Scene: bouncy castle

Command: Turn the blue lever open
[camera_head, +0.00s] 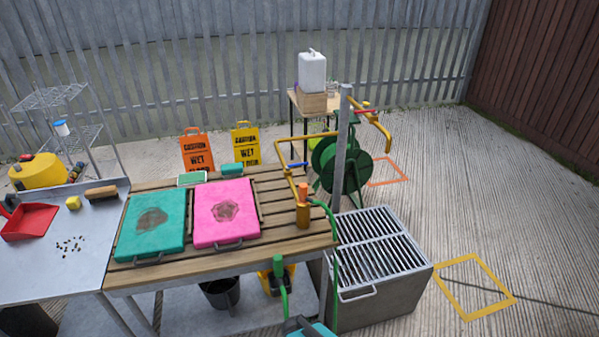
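The blue lever (297,165) sits on the yellow pipe (290,180) above the right back part of the slatted wooden bench. It lies roughly level, pointing to the right of the pipe. The pipe runs from a grey upright post (343,150) and bends down towards the bench. A red lever (366,112) sits on another yellow pipe branch right of the post. The fine detail of the blue lever's valve is too small to tell. My gripper is not in view.
The wooden bench (285,246) carries a teal pad (172,203) and a pink pad (243,196). A green hose (334,262) hangs at its right end. A grated metal bin (385,291) stands right of it. Open ground lies further right, with a yellow floor frame (448,268).

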